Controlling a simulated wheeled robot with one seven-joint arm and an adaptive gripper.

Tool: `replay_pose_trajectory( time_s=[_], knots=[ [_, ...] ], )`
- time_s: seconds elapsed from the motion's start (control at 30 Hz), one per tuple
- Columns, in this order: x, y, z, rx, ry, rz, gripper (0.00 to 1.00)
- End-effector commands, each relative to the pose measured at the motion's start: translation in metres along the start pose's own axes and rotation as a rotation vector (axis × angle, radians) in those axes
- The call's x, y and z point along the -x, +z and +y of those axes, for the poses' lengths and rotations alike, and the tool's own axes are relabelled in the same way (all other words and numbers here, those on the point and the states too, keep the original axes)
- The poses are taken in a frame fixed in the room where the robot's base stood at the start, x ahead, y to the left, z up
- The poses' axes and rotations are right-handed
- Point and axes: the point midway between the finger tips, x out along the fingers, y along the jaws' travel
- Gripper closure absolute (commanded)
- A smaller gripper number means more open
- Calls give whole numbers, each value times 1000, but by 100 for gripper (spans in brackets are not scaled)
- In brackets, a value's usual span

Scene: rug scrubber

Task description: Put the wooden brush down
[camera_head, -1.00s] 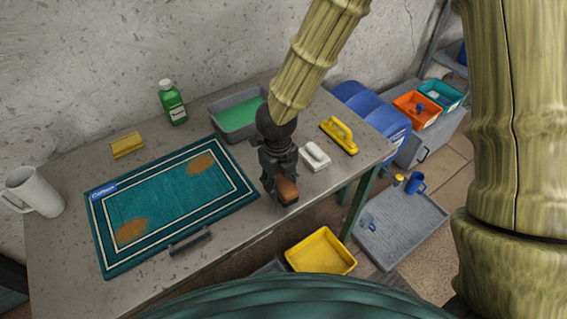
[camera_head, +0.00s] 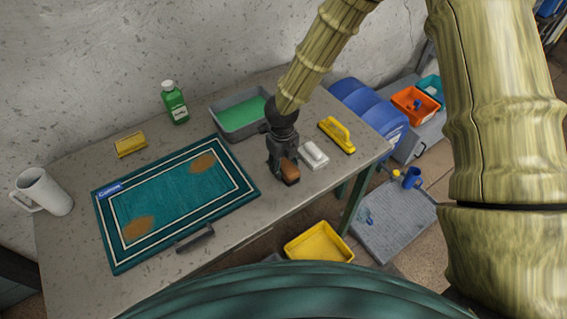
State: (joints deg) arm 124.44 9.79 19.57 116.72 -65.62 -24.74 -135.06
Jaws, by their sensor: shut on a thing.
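The wooden brush (camera_head: 290,171) shows as a brown block at the lower end of my gripper (camera_head: 283,160). My gripper points down and is shut on the brush, near the front edge of the grey table (camera_head: 230,225). The brush is right of the teal rug and left of a white brush. I cannot tell whether its underside touches the tabletop. The fingers hide part of the brush.
The teal rug (camera_head: 180,203) with brown stains lies at left. Close by are a white brush (camera_head: 314,155), a yellow brush (camera_head: 337,135), a tray of green liquid (camera_head: 240,117) and a dark-handled tool (camera_head: 195,238). A green bottle (camera_head: 174,102) stands behind.

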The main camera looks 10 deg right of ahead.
Motion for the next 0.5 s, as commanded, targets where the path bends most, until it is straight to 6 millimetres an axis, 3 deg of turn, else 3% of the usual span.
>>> replay_pose_trajectory(
  time_s=[0.43,0.47,0.5],
  knots=[
    [-7,0,0,0,0,0,92],
    [-6,0,0,0,0,-1,51],
    [-6,0,0,0,0,-1,44]
  ],
)
